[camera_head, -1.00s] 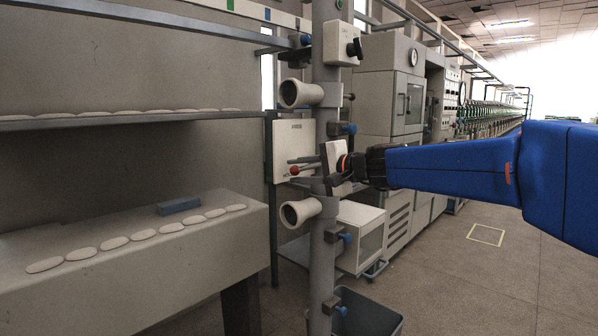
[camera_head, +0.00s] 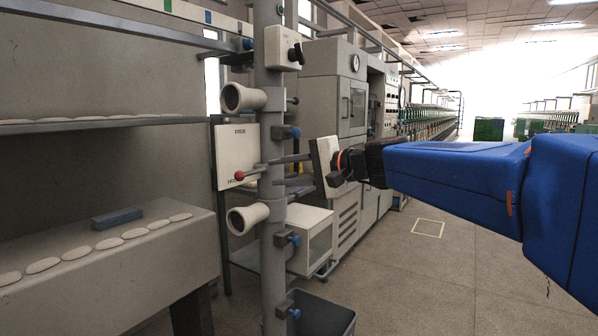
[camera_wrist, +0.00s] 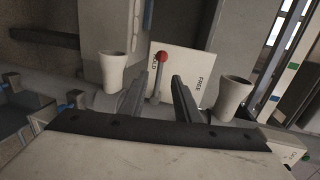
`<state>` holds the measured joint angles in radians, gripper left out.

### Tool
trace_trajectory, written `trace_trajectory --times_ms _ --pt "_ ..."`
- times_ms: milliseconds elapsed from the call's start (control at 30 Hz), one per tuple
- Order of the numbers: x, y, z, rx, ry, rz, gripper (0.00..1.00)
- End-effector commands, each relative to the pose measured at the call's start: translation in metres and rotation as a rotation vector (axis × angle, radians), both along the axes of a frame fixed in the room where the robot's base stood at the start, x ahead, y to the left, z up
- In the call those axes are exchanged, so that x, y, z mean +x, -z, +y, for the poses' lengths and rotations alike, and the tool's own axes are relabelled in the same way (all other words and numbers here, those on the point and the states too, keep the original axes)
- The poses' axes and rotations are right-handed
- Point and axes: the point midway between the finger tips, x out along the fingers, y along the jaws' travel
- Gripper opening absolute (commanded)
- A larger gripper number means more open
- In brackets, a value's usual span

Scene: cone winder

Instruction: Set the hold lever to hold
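The hold lever (camera_head: 239,175) has a red knob and stands out from a pale panel (camera_head: 236,147) marked FREE at the top and HOLD at the bottom. The knob is at the HOLD end. In the wrist view the red knob (camera_wrist: 163,57) shows beside the partly covered HOLD lettering. My gripper (camera_head: 272,172) is open, its two fingers reaching past the grey post towards the panel. In the wrist view my gripper (camera_wrist: 157,88) has one finger on each side of the lever in the picture, with gaps. Whether the fingers overlap the lever in depth I cannot tell.
A grey post (camera_head: 273,120) stands in front of the panel. It carries two white cups, an upper one (camera_head: 240,97) and a lower one (camera_head: 245,217), plus a switch box (camera_head: 284,46). A bin (camera_head: 325,315) stands at its foot. Open floor lies at right.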

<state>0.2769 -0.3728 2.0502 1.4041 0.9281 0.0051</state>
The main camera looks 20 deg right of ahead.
Motion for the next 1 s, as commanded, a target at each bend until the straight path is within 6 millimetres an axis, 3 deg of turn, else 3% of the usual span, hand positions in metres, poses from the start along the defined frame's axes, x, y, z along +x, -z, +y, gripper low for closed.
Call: trace_trajectory --times_ms 400,1000 --pt "-0.032 -0.007 -0.026 -0.001 0.003 0.0 0.3" --pt "-0.037 -0.008 -0.028 -0.001 0.0 0.001 0.3"
